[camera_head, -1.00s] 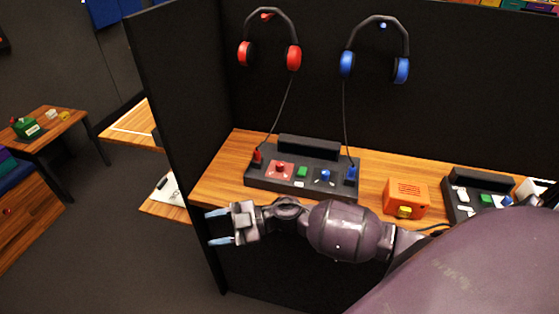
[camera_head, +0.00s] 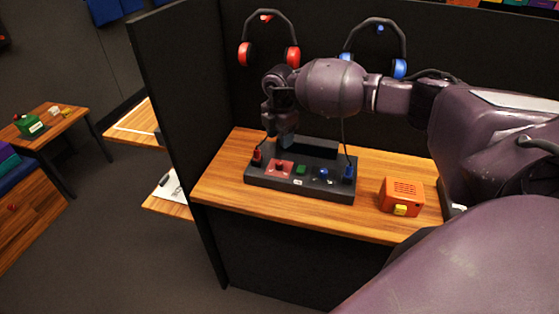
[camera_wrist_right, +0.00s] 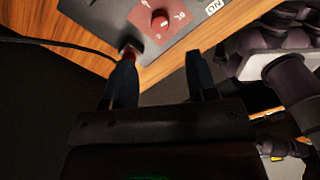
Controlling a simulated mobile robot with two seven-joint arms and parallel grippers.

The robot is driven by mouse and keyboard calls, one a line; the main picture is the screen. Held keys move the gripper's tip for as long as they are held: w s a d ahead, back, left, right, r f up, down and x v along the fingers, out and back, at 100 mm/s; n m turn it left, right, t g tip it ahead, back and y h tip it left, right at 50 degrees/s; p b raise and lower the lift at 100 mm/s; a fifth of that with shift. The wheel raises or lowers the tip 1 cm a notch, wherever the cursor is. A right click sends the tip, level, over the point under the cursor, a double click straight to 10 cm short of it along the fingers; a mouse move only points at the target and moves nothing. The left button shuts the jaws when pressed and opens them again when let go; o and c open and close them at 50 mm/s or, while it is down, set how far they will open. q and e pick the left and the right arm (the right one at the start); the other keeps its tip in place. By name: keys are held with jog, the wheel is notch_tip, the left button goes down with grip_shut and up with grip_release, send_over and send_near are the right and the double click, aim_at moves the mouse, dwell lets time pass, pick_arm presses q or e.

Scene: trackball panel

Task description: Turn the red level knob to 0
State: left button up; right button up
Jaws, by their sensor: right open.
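The red level knob (camera_head: 281,164) sits on a red square at the left of the dark control panel (camera_head: 300,184). In the right wrist view the red knob (camera_wrist_right: 160,20) shows at the top, with a pale mark on it; I cannot read its setting. My right gripper (camera_head: 279,136) points down above the panel's back left part, behind and above the knob. In the right wrist view its two fingers (camera_wrist_right: 160,57) are apart with nothing between them. The knob appears beyond the fingertips, not touched. My left gripper is not in view.
A red plug (camera_head: 257,156) with a cord stands just left of the knob; a blue plug (camera_head: 350,172) is at the panel's right end. An orange box (camera_head: 402,196) stands right. A dark partition (camera_head: 175,110) rises left.

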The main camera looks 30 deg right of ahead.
aim_at(279, 163)
notch_tip(279, 163, down, 10)
jog(key=shift+r+b, duration=0.1)
jog(key=shift+b, duration=0.25)
jog(key=c, duration=0.9)
